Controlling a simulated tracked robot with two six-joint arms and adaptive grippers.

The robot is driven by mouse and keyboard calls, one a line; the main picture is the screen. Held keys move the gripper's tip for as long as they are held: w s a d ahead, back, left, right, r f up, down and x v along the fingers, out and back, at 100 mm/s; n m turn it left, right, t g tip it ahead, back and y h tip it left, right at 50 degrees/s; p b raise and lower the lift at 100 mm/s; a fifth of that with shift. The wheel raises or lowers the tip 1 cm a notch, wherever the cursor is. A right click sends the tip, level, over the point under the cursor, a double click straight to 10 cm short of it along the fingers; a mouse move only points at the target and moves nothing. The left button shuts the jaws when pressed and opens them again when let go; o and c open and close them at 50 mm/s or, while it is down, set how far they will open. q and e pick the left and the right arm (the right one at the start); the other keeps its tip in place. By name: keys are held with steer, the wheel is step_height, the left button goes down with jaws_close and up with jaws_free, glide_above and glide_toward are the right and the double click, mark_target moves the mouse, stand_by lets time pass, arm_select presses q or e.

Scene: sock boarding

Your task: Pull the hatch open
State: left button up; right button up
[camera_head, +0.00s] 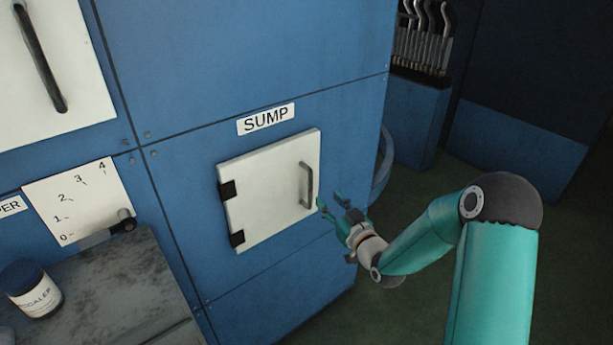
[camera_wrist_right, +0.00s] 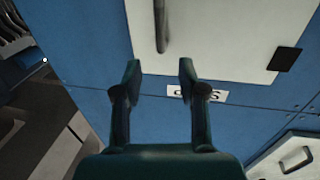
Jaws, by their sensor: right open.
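The hatch (camera_head: 262,195) is a white square door under the SUMP label (camera_head: 266,119) on a blue cabinet. It looks shut, with black hinges on its left edge. Its grey bar handle (camera_head: 307,186) stands near the right edge. My right gripper (camera_head: 331,201) is open and empty, just right of and slightly below the handle, apart from it in the head view. In the right wrist view, which is turned over, the open fingers (camera_wrist_right: 160,70) point at the hatch (camera_wrist_right: 215,35), with the handle (camera_wrist_right: 161,25) beyond and between them. My left gripper is not in view.
A second white door with a dark handle (camera_head: 40,58) is at upper left. A worn grey bench (camera_head: 115,285) at lower left carries a dark-lidded jar (camera_head: 32,288). A marked plate with a lever (camera_head: 75,203) is above it. Dark floor is open right of the cabinet.

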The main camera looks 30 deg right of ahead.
mark_target(311, 180)
steer(key=w+p, duration=0.1)
steer(key=w, duration=0.2)
steer(key=w+d+p, duration=0.1)
steer(key=w, duration=0.3)
steer(key=w+p, duration=0.1)
steer(key=w, duration=0.3)
steer(key=shift+w+d, duration=0.15)
steer(key=shift+w, duration=0.05)
jaws_close()
